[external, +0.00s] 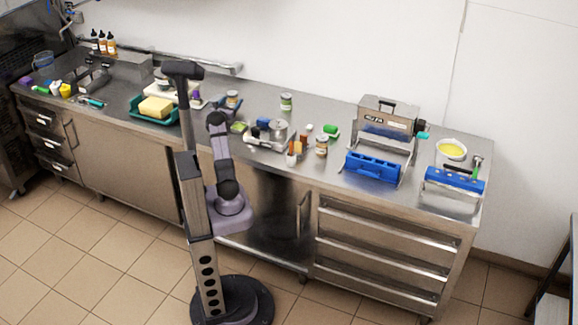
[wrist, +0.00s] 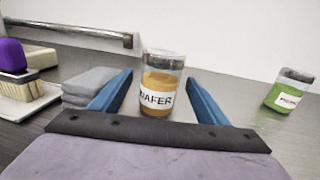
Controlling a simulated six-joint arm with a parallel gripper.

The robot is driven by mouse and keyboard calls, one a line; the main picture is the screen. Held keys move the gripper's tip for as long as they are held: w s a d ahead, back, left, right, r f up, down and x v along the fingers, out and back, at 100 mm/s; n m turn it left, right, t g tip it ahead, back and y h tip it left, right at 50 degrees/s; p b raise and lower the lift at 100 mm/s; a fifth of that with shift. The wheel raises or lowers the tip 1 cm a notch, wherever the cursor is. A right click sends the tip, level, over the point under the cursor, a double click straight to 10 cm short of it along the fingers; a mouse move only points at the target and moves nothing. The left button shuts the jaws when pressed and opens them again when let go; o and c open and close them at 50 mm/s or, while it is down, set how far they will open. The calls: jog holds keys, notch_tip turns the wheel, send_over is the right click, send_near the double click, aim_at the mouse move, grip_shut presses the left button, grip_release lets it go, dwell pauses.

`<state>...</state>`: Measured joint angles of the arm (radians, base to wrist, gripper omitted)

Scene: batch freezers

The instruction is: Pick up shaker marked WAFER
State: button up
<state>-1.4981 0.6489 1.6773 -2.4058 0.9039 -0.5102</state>
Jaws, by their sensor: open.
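The WAFER shaker (wrist: 158,82) is a clear jar with tan-orange contents, a grey lid and a white label that reads "WAFER", its first letter partly cut. It stands upright on the steel counter. In the external view it appears as the small jar (external: 232,97) behind my arm's end. My gripper (wrist: 160,77) is open and empty. Its two blue fingers show to the left and right of the shaker, with gaps on both sides. I cannot tell how far the shaker is inside the fingers. In the external view my gripper (external: 229,108) is low over the counter.
A green-filled shaker (wrist: 288,92) stands to the right, its label too small to read. Folded grey cloths (wrist: 90,86) lie close left of the left finger. A purple-topped brush (wrist: 14,72) is further left. A wall rail (wrist: 75,34) runs behind. Counter between the shakers is clear.

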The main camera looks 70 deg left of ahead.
jog(key=shift+p+x, duration=0.65)
jog(key=shift+x, duration=2.15)
jog(key=c, duration=1.2)
